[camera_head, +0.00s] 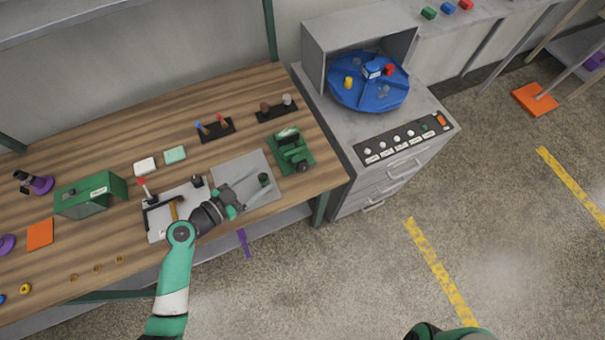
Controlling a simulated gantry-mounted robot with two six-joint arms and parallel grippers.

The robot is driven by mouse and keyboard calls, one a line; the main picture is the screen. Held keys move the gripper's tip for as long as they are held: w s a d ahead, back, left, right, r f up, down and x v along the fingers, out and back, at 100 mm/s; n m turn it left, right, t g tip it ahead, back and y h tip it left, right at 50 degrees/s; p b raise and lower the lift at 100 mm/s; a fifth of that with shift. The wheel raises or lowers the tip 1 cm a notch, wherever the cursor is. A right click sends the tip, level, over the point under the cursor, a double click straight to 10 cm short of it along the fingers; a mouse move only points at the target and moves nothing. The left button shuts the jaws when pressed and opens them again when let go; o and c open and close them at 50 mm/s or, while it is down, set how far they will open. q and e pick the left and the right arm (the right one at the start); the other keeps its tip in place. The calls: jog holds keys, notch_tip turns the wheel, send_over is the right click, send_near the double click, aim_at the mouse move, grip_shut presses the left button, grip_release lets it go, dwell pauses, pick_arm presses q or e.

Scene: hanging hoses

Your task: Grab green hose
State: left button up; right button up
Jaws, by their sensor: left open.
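I cannot make out a green hose in the head view. My left gripper (254,187) is open above the grey mat (232,165) on the workbench, its fingers pointing to the right. A small dark green piece (264,179) shows near the fingertips; I cannot tell whether they touch it. I see nothing held between the fingers. Only a green part of my right arm shows at the bottom edge; its gripper is out of view.
A green machine (291,151) stands at the bench's right end. A green box (91,194) is at the left. A grey cabinet (345,190) carries a blue round tray (345,97). An orange plate (535,99) lies on the floor at right. The floor with yellow stripes is mostly clear.

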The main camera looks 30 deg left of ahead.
aim_at(266, 176)
pick_arm(q)
jog(key=s+a+f+n+g+y+p, duration=0.1)
jog(key=s+a+f+n, duration=0.1)
jog(key=s, duration=0.3)
jog(key=x, duration=1.2)
jog(key=shift+w+a+r, duration=0.1)
jog(key=shift+r, duration=0.2)
grip_shut()
